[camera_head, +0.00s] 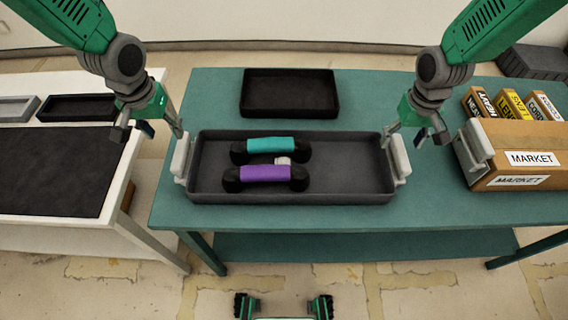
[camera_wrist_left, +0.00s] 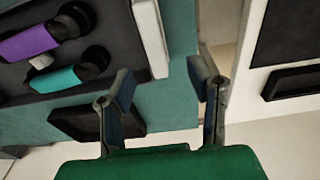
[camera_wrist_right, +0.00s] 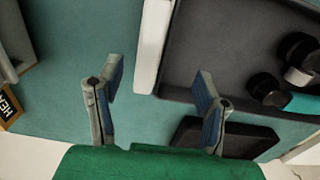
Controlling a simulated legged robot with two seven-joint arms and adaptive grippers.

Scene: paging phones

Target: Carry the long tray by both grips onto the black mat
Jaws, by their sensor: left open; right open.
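The long dark grey tray (camera_head: 340,196) lies on the teal table, with a pale grip at its left end (camera_head: 181,158) and another at its right end (camera_head: 399,158). A teal handset (camera_head: 270,145), a purple handset (camera_head: 265,173) and a small white object (camera_head: 283,160) are in it. The black mat (camera_head: 50,170) lies on the white table at the left. My left gripper (camera_head: 148,128) is open and empty above the left grip, which shows ahead of its fingers (camera_wrist_left: 150,38). My right gripper (camera_head: 416,128) is open and empty above the right grip (camera_wrist_right: 152,45).
A smaller black tray (camera_head: 290,112) stands behind the long tray on the teal table (camera_head: 220,85). A cardboard MARKET box (camera_head: 515,158) with smaller boxes behind it stands at the right. Small trays (camera_head: 80,107) stand behind the mat. A floor gap separates the tables.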

